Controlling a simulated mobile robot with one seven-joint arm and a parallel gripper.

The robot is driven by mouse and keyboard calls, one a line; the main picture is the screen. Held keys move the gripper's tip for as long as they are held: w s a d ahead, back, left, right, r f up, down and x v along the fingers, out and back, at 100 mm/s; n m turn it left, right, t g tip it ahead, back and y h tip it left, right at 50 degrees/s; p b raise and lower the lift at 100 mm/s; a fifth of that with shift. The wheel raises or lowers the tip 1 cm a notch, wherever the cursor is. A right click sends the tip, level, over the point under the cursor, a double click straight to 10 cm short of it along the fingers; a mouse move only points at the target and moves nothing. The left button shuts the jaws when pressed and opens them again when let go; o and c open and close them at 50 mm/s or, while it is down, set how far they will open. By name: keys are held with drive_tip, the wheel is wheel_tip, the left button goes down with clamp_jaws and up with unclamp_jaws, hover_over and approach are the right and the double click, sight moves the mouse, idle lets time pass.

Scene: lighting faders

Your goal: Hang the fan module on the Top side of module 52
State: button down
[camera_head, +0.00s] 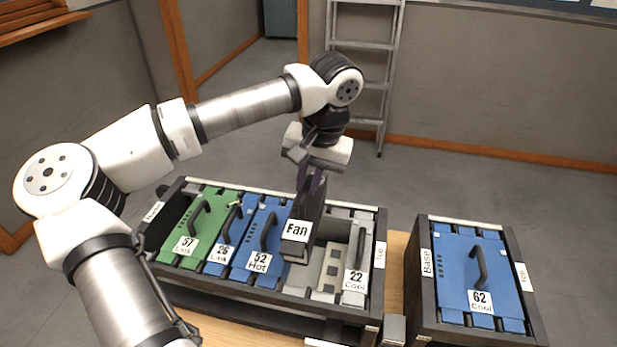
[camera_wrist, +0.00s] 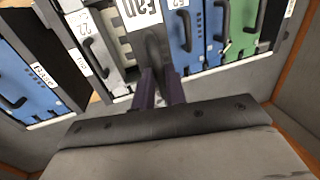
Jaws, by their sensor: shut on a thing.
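The dark fan module (camera_head: 315,211), with a white "Fan" label, hangs upright from my gripper (camera_head: 311,182). My gripper is shut on its handle, which shows between the purple fingers (camera_wrist: 161,88) in the wrist view. Module 52 (camera_head: 257,240) is a blue unit labelled "52 Hot" in the left rack. A "Top" label (camera_head: 380,255) is on the rack's right end, and a label at the left end probably reads "Base". The fan module is just right of module 52, over or partly in the bay between it and module 22. Its lower end hides the contact.
Left of module 52 are blue module 26 (camera_head: 226,239) and green module 57 (camera_head: 192,225). Grey module 22 (camera_head: 356,268) is at the right, beside a grey slotted bay floor (camera_head: 331,272). A second rack (camera_head: 424,300) holds blue module 62 (camera_head: 468,262).

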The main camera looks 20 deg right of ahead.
drive_tip(key=shift+f+b, duration=3.6)
drive_tip(key=shift+f, duration=1.55)
drive_tip(key=shift+f+b, duration=1.05)
drive_tip(key=shift+f, duration=0.3)
drive_tip(key=c, duration=1.4)
unclamp_jaws()
drive_tip(key=shift+r, duration=0.1)
drive_tip(key=shift+c, duration=0.2)
drive_tip(key=shift+o, duration=0.5)
drive_tip(key=shift+s, duration=0.1)
wheel_tip(320, 180, up, 13)
drive_tip(key=s+d, duration=0.1)
drive_tip(key=d, duration=0.1)
wheel_tip(320, 180, up, 8)
drive_tip(key=f+p, duration=0.1)
drive_tip(key=p, duration=0.6)
hover_over(309, 217)
drive_tip(key=w+d, duration=0.2)
drive_tip(key=d, duration=0.2)
drive_tip(key=shift+s+a+r, duration=0.15)
drive_tip(key=shift+a+r, duration=0.1)
